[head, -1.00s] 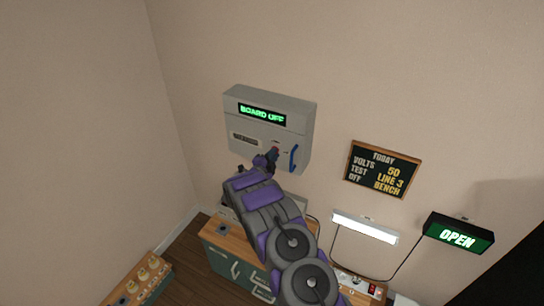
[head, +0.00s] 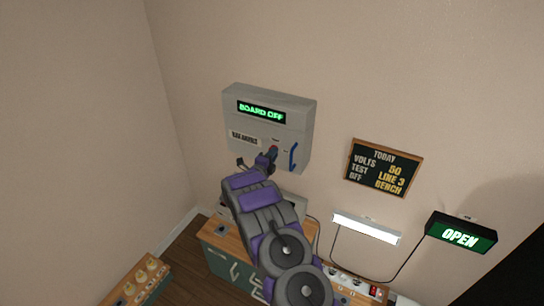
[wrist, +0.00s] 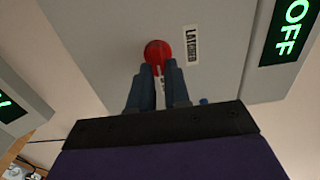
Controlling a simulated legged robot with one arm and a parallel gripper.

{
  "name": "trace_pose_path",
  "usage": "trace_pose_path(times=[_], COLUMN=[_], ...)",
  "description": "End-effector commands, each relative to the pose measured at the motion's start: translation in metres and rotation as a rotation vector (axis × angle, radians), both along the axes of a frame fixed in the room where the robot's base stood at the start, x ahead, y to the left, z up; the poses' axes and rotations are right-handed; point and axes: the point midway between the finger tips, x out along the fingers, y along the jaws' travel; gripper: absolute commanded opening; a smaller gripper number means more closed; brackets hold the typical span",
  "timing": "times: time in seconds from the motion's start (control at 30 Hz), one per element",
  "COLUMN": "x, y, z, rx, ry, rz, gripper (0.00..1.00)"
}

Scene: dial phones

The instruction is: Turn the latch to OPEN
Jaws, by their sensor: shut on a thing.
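The grey wall box (head: 297,112) hangs on the wall in the head view, with a green "BOARD OFF" display (head: 261,111). The latch has a red knob (wrist: 157,52) on the box face, seen in the wrist view beside a white label (wrist: 190,45) that reads "LATCHED". My gripper (wrist: 160,72) is shut on the red latch, one blue-grey finger on each side. In the head view my gripper (head: 269,156) is at the lower middle of the box and hides most of the latch. No "OPEN" marking beside the latch is readable.
A blue handle (head: 293,156) sits on the box just right of my gripper. A chalkboard (head: 383,168), a lit white lamp (head: 365,228) and a green "OPEN" sign (head: 460,238) are to the right. A bench (head: 215,232) stands below.

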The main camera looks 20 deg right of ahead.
Motion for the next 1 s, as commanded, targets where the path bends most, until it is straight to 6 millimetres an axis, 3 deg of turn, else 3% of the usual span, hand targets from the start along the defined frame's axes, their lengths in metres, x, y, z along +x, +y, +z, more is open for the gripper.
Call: trace_pose_path(times=[0.2, 0.23, 0.47, 0.77, 1.0], x=[0.0, 0.0, -0.001, -0.003, -0.02], y=[0.0, 0.0, 0.001, 0.003, 0.025], z=[0.0, 0.0, 0.001, 0.001, 0.0], rx=[0.0, 0.0, -0.001, -0.001, 0.0], ry=[0.0, 0.0, -0.001, 0.0, 0.005], rz=[0.001, 0.001, 0.0, 0.0, 0.002], gripper=[0.0, 0.2, 0.42, 0.43, 0.43])
